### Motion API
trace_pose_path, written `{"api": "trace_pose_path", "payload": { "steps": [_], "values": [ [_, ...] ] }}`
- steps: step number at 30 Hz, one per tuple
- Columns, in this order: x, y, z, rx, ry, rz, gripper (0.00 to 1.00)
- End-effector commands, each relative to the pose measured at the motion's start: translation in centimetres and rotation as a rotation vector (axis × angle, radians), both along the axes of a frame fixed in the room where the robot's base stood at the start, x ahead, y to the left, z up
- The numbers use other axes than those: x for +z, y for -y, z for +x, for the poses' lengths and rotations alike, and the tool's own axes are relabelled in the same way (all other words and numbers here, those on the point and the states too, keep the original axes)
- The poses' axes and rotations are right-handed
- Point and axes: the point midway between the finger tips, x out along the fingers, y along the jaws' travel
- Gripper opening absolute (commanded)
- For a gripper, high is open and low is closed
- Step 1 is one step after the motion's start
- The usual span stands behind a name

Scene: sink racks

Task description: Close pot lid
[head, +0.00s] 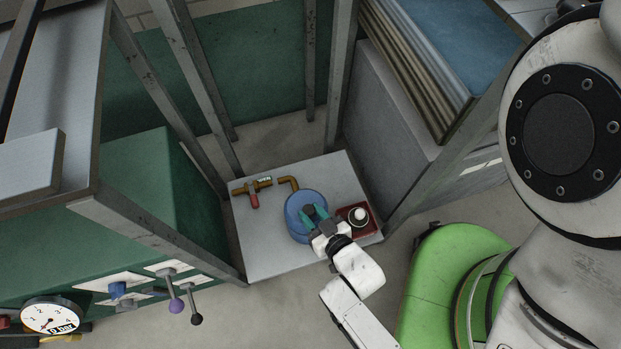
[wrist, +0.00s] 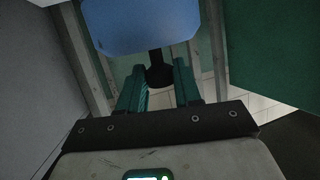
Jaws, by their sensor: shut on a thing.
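A round blue pot (head: 293,223) stands on a pale square plate. In the head view I cannot clearly separate its lid from its body. My gripper (head: 314,212) is over the right part of the blue top, its teal fingers shut around a dark handle. In the wrist view the blue lid (wrist: 140,28) fills the top edge and is partly cut off. The black lid handle (wrist: 158,72) runs down from it between the fingertips of my gripper (wrist: 160,85). The fingers hide part of the handle.
A brass pipe with a red valve (head: 254,200) sits left of the pot, and a dark red box with a white knob (head: 358,215) sits close on its right. Grey rack posts (head: 340,75) surround the plate (head: 280,262). A gauge (head: 51,315) and levers are lower left.

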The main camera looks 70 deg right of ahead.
Motion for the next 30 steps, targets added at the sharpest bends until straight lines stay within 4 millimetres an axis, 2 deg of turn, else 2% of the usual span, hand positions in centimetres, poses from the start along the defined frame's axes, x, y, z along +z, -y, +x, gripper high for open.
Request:
{"api": "trace_pose_path", "payload": {
  "steps": [1,6,22,23,30],
  "values": [
    [-0.96,-0.45,-0.39,-0.003,-0.010,0.017,0.00],
    [-1.52,-0.80,-0.68,-0.003,-0.012,0.019,0.00],
    [-1.89,-1.00,-0.90,-0.005,-0.014,0.024,0.00],
    [-1.90,-1.01,-0.91,-0.005,-0.014,0.024,0.35],
    [-1.65,-0.88,-0.76,-0.003,-0.010,0.017,0.58]
  ]
}}
